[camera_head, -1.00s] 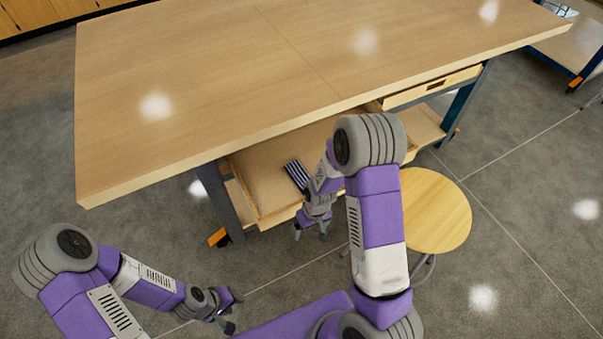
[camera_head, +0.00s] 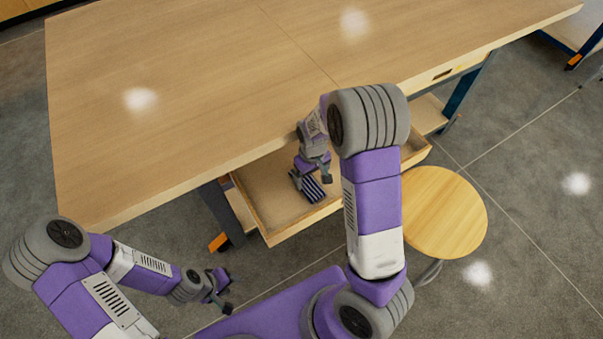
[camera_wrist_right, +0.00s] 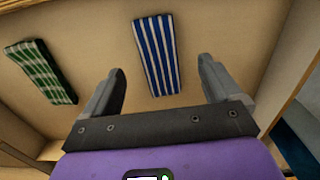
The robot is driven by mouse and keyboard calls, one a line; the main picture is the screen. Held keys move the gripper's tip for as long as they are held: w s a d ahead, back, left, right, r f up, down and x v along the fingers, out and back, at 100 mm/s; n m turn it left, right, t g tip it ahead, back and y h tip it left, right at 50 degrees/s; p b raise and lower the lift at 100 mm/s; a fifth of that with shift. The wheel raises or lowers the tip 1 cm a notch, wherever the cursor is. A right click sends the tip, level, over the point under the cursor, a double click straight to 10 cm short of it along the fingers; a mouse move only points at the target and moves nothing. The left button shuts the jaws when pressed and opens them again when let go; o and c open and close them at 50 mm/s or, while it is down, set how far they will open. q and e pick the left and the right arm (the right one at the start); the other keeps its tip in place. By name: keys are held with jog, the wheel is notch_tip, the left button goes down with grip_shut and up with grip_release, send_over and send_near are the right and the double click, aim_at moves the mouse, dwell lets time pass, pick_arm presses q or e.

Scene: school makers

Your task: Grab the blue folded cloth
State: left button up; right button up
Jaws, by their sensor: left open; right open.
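The blue folded cloth, with white stripes, lies in the open drawer (camera_head: 262,224) under the table. It shows in the head view (camera_head: 314,190), partly covered by my right gripper, and whole in the right wrist view (camera_wrist_right: 153,45). My right gripper (camera_head: 311,180) is open and empty over the drawer. In the right wrist view its two fingers (camera_wrist_right: 161,72) stand on either side of the cloth's near end, apart from it; the height between them is hard to tell. My left gripper (camera_head: 224,289) is open and empty, low at the left, away from the drawer.
A green checked folded cloth (camera_wrist_right: 42,70) lies left of the blue one in the right wrist view. The wooden tabletop (camera_head: 190,90) overhangs the drawer's back. The drawer's front wall (camera_head: 300,223) is near my arm. A round stool (camera_head: 445,212) stands at the right.

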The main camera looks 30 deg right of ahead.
aim_at(313, 188)
jog(key=f, duration=0.1)
jog(key=f+b, duration=0.1)
jog(key=shift+s+d+f, duration=0.1)
jog(key=shift+s+f, duration=0.2)
jog(key=shift+s, duration=0.1)
notch_tip(313, 188, down, 4)
jog(key=shift+s+d+r+b, duration=0.1)
jog(key=shift+d+b, duration=0.05)
jog(key=shift+b, duration=0.9)
jog(key=shift+f, duration=0.35)
jog(key=shift+r, duration=0.1)
jog(key=shift+c, duration=0.4)
jog(key=c, duration=1)
jog(key=shift+r, duration=0.1)
jog(key=shift+c, duration=0.2)
